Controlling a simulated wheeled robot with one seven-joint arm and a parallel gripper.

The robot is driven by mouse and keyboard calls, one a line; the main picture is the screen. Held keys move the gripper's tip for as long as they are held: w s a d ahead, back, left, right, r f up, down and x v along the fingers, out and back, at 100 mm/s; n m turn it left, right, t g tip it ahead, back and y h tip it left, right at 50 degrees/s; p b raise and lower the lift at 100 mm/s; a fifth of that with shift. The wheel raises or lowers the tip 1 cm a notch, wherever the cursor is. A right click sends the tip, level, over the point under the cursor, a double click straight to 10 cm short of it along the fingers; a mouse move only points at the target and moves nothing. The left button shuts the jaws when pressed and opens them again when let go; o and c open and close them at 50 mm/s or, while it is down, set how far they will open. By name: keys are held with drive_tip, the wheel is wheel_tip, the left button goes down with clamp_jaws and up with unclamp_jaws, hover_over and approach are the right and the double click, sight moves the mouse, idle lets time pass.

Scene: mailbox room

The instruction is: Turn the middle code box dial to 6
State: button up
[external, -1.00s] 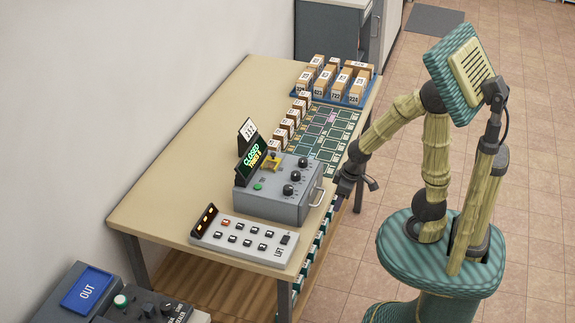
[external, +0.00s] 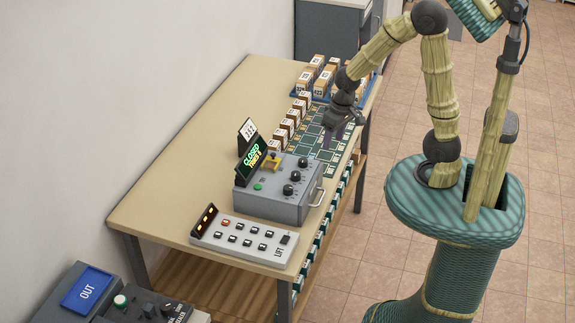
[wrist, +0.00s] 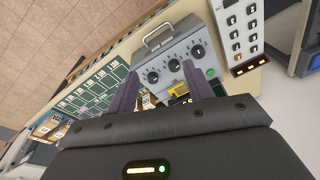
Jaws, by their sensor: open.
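The grey code box (external: 272,205) stands on the table with a row of three black dials on its top. The middle dial (external: 288,190) lies between the other two; it also shows in the wrist view (wrist: 174,65). Its setting is too small to read. A green lit display on the box (external: 252,155) reads CLOSED. A yellow piece (external: 271,161) and a green button (external: 258,187) are on the box top. My gripper (external: 334,138) is above the green mat, beyond the box, open and empty. In the wrist view its purple fingers (wrist: 157,93) are spread, with the box beyond them.
A keypad panel marked LIFT (external: 245,238) lies in front of the box. A white number card (external: 247,130) stands behind it. Small parcels (external: 287,124) line the green mat (external: 313,150), and a blue tray (external: 313,93) of parcels is at the far end.

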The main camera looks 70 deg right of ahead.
sight(296, 173)
drive_tip(key=w+d+m+g+y, duration=0.1)
drive_tip(key=w+d+m+y, duration=0.1)
drive_tip(key=w+d+m, duration=0.2)
drive_tip(key=w+d+m+y+p, duration=0.1)
drive_tip(key=w+d+m+y, duration=0.1)
drive_tip(key=w+m, duration=0.6)
drive_tip(key=shift+d+f+m+g, duration=0.25)
drive_tip(key=shift+d+m+g, duration=0.15)
drive_tip(key=shift+d+m, duration=0.55)
drive_tip(key=shift+w, duration=0.1)
drive_tip(key=shift+f, duration=0.1)
drive_tip(key=p+x, duration=0.5)
drive_tip(key=x, duration=1.2)
drive_tip(key=shift+a+f, duration=0.1)
drive_tip(key=shift+a, duration=0.05)
drive_tip(key=shift+c, duration=0.2)
drive_tip(key=c, duration=0.9)
